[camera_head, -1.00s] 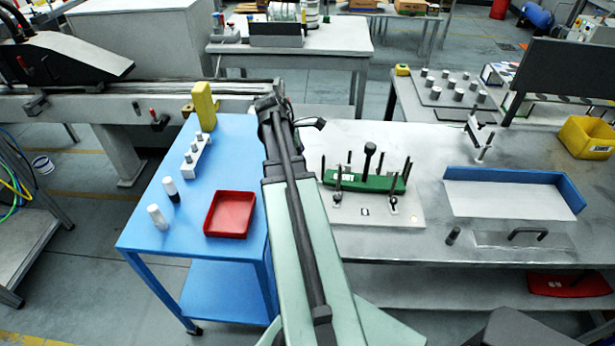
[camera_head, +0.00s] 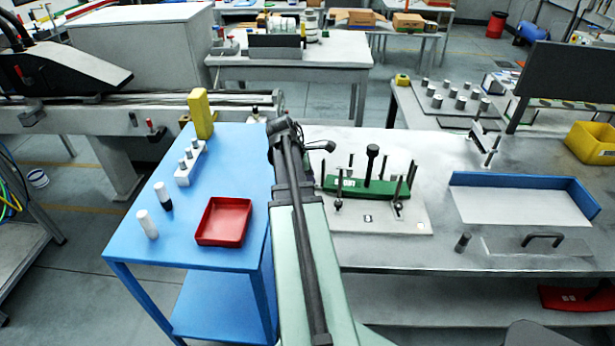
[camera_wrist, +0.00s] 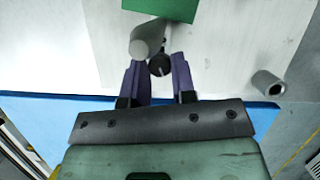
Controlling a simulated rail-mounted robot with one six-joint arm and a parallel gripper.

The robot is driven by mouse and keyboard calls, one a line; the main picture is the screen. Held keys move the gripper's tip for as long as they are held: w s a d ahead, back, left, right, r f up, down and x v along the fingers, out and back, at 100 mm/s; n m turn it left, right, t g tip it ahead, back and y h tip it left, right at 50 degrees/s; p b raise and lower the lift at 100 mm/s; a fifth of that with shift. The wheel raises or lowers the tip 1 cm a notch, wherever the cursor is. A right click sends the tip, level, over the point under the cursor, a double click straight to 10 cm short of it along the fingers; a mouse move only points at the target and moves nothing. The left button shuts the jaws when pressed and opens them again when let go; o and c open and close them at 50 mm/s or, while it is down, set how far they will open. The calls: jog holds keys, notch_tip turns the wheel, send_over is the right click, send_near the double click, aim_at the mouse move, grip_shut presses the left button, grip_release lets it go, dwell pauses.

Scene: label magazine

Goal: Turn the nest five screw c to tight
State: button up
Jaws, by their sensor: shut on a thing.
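In the wrist view my gripper (camera_wrist: 159,72) has its two purple fingers on either side of a small black round screw head (camera_wrist: 160,66) with a pale line across it, and is shut on it. I take this to be screw c; no lettering shows. A grey cylindrical part (camera_wrist: 146,40) stands right beside the screw head. The end of a green block (camera_wrist: 160,8) lies just beyond. In the head view the green block (camera_head: 366,188) sits on a pale plate (camera_head: 385,221) with several upright black posts and screws. My arm hides the gripper and its screw there.
A hollow grey cylinder (camera_wrist: 268,83) stands right of my gripper, near the bench edge. The blue cart (camera_head: 228,153) adjoins the bench on the left, with a red tray (camera_head: 224,222). A blue-walled white tray (camera_head: 520,203) lies to the right of the plate.

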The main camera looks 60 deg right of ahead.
jog(key=shift+m, duration=0.4)
jog(key=m, duration=0.2)
jog(key=m+g+y, duration=0.1)
jog(key=m, duration=0.1)
jog(key=shift+w+d+m+y, duration=0.1)
jog(key=shift+d+m+y, duration=0.1)
jog(key=shift+m+y, duration=0.1)
jog(key=m+y, duration=0.2)
jog(key=m, duration=0.3)
jog(key=shift+d, duration=0.15)
jog(key=shift+m, duration=0.4)
jog(key=o, duration=0.9)
jog(key=p+v, duration=1)
jog(key=shift+w+d+r, duration=0.15)
jog(key=shift+r, duration=0.25)
